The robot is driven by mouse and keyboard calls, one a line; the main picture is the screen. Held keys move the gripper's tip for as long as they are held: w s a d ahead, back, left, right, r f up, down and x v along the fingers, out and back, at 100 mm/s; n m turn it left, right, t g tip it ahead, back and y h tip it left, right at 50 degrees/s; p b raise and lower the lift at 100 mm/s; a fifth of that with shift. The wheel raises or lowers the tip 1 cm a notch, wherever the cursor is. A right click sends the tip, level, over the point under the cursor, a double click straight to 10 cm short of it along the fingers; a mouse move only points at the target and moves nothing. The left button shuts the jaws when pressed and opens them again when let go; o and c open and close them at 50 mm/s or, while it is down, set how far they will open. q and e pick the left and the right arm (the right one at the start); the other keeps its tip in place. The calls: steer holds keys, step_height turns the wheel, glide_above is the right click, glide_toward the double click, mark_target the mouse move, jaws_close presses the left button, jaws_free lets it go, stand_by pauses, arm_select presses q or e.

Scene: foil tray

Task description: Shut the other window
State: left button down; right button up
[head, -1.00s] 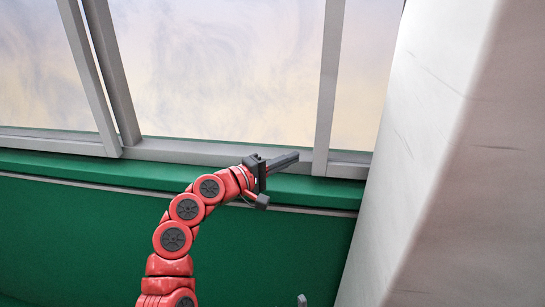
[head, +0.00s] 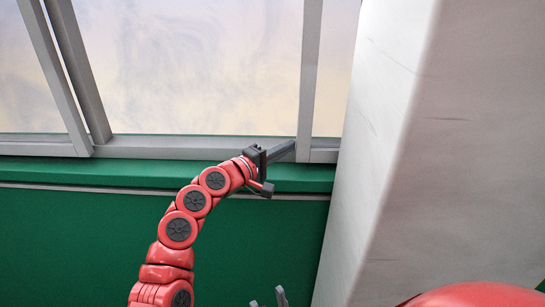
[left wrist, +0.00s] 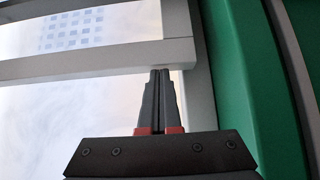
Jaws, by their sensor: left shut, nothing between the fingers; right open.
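A grey-framed window (head: 205,146) fills the top of the head view, with a pale glass pane. An upright frame bar (head: 309,75) stands at its right, with a narrow strip of glass between it and the pillar. The bar also shows in the left wrist view (left wrist: 90,62), lying across the picture. My left gripper (head: 292,147) is shut and empty at the lower end of this bar. Its fingertips in the left wrist view (left wrist: 160,72) are at the bar's edge; I cannot tell whether they touch. My right gripper (head: 267,298) shows only its open fingertips at the bottom edge.
A wide whitish pillar (head: 390,150) stands right of the window. A green sill (head: 100,172) and green wall (head: 80,240) lie below the frame. Two slanted frame bars (head: 80,75) stand close together at the left. Open space lies before the green wall.

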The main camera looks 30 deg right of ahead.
mark_target(334, 145)
arm_select(q)
steer(key=s+d, duration=0.2)
steer(key=d, duration=0.1)
steer(key=s+d, duration=0.2)
steer(key=d, duration=0.1)
steer(key=s+d, duration=0.2)
steer(key=d, duration=0.1)
steer(key=shift+d, duration=0.25)
steer(key=shift+w+a, duration=0.1)
steer(key=shift+a, duration=0.25)
steer(key=shift+w, duration=0.1)
steer(key=shift+w, duration=0.1)
